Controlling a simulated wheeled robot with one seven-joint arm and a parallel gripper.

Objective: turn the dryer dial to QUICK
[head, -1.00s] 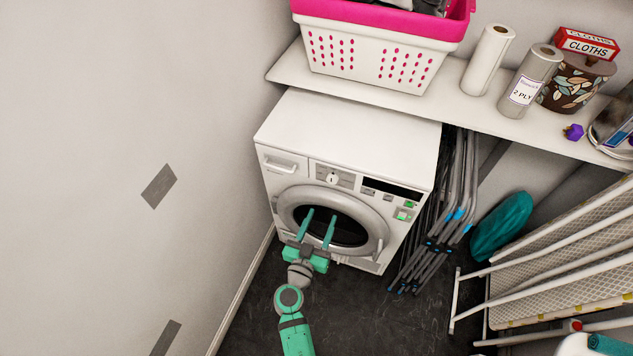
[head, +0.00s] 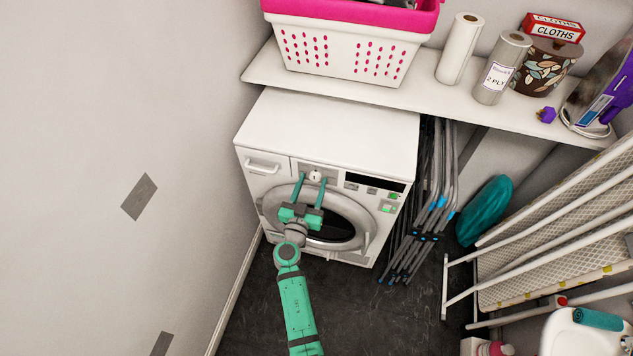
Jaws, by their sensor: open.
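The white dryer (head: 330,130) stands on the dark floor under a shelf. Its round dial (head: 315,176) is on the upper front panel, between the drawer at left and the dark display at right. The dial's pointer and the label words are too small to read. My green gripper (head: 311,184) is in front of the panel, its two fingers apart and pointing up at the dial. The fingertips appear on either side of the dial, just below its middle. I cannot tell whether they touch it. The gripper's body covers part of the round door.
A pink and white basket (head: 345,50) and paper rolls (head: 460,48) stand on the shelf (head: 420,98) above the dryer. Folded grey racks (head: 432,200) lean close at the dryer's right. A wall is at the left. The floor in front is clear.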

